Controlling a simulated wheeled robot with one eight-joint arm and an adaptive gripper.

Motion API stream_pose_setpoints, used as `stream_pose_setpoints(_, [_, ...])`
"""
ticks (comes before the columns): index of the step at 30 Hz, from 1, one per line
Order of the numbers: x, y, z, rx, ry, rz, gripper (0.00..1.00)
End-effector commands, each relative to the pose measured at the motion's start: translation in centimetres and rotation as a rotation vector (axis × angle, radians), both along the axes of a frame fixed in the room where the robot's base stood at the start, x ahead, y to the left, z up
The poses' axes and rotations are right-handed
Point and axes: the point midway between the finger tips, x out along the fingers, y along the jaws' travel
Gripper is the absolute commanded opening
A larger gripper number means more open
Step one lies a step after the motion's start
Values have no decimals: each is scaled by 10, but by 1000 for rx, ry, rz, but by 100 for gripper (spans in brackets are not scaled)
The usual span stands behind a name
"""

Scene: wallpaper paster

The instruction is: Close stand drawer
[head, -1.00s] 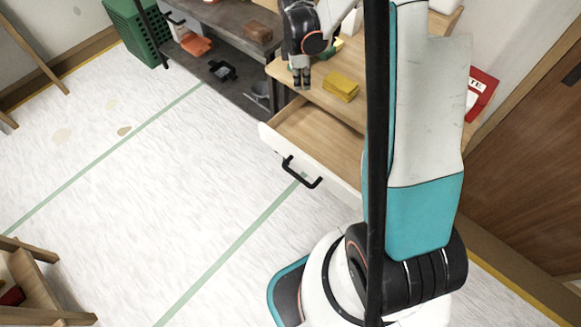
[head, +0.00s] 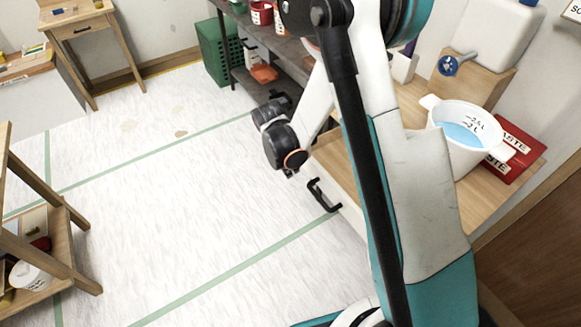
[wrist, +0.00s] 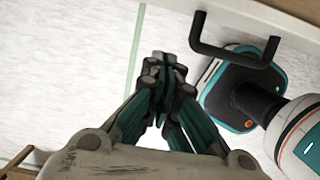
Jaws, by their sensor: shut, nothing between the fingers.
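The stand (head: 485,205) is a light wooden table at the right in the head view. Its drawer (head: 335,158) stands pulled out, with a wooden inside and a black bar handle (head: 322,196) on its pale front. My arm covers much of the drawer. In the wrist view, the drawer's pale front edge (wrist: 290,24) and the black handle (wrist: 235,52) show at the upper right. My gripper (wrist: 165,65) is shut and empty, pointing down over the floor, left of the handle and apart from it in that view. In the head view, its fingers are mostly hidden behind my wrist.
On the stand are a white bucket (head: 462,135) with blue liquid and a red box (head: 512,150). A dark workbench (head: 270,55) and green crate (head: 218,52) stand behind. A wooden shelf (head: 45,250) is at the left. The floor between is clear.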

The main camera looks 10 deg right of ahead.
Motion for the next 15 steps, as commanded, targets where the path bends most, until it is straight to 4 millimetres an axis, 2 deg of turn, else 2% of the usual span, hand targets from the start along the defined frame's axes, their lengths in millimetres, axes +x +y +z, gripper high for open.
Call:
stream_pose_setpoints(1, [1, -3, -14, 0, 0, -2, 0])
stream_pose_setpoints(7, [4, -12, -51, 0, 0, -1, 0])
stream_pose_setpoints(15, [14, -44, -48, 1, 1, -2, 0])
